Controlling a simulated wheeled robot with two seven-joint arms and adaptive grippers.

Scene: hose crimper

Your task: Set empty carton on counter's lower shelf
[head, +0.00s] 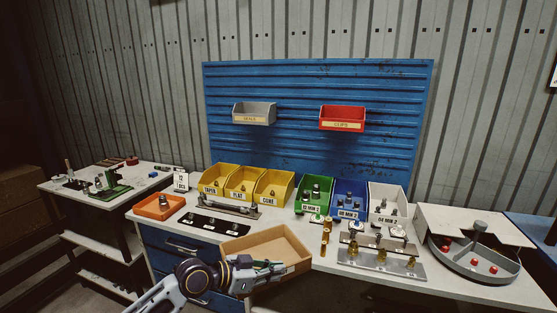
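The carton (270,239) is an open, shallow brown box at the front edge of the main workbench. The part of its inside that shows is bare. My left gripper (272,267) is at its near side, overlapping the front wall in the head view. The fingers are small and partly lost against the carton, so I cannot tell whether they grip the wall. A side counter (68,193) stands at the left, with a pale lower shelf (98,257) under its top. My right gripper is not in view.
Yellow bins (241,183), a green bin (314,196) and an orange tray (159,207) stand on the workbench. A metal plate with fittings (380,261) lies right of the carton. A grey curved tray with red balls (475,264) is at far right.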

